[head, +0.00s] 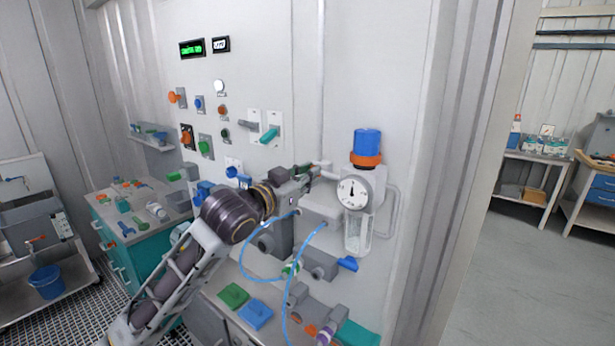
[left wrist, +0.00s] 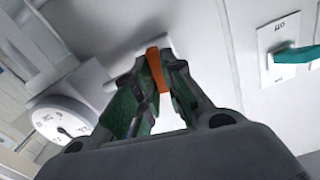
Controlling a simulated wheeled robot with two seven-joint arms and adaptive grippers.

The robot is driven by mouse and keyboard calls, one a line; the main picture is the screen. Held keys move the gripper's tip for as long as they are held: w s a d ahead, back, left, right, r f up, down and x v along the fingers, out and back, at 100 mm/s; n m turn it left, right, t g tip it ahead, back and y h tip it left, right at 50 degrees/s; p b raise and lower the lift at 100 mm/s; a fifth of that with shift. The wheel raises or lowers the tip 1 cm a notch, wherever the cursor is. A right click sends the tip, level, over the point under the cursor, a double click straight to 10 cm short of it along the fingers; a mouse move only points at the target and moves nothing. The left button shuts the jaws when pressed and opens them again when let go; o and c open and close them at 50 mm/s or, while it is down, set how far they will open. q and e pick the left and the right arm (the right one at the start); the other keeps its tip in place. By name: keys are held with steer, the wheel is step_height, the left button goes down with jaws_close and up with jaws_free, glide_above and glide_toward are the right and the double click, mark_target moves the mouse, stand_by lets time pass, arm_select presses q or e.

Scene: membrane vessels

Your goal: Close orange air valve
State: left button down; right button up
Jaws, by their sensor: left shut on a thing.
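The orange air valve handle (left wrist: 155,70) is a narrow upright lever in the left wrist view, between my left gripper's fingers. My left gripper (left wrist: 153,82) is shut on this handle, with its green-lined fingers on both sides of it. In the head view my left gripper (head: 306,173) reaches to the wall just left of the air regulator. The handle is mostly hidden there by the gripper. The regulator (head: 367,184) has a blue knob, an orange ring and a round white gauge. The gauge (left wrist: 62,122) also shows in the left wrist view. My right gripper is not in view.
A teal lever switch (head: 270,134) sits on the wall above the gripper. Blue hoses (head: 246,262) hang below the arm. A clear bowl (head: 357,235) hangs under the regulator.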

arm_select(q)
steer(key=shift+m, duration=0.3)
steer(key=m+p, duration=0.2)
steer(key=m, duration=0.3)
steer(key=m+p, duration=0.2)
steer(key=m, duration=0.3)
steer(key=m+p, duration=0.1)
steer(key=m, duration=0.4)
steer(key=shift+s+d+f+p, duration=0.15)
steer(key=shift+f+p, duration=0.15)
steer(key=shift+p, duration=0.1)
steer(key=shift+m, duration=0.3)
steer(key=c, duration=1.5)
jaws_free()
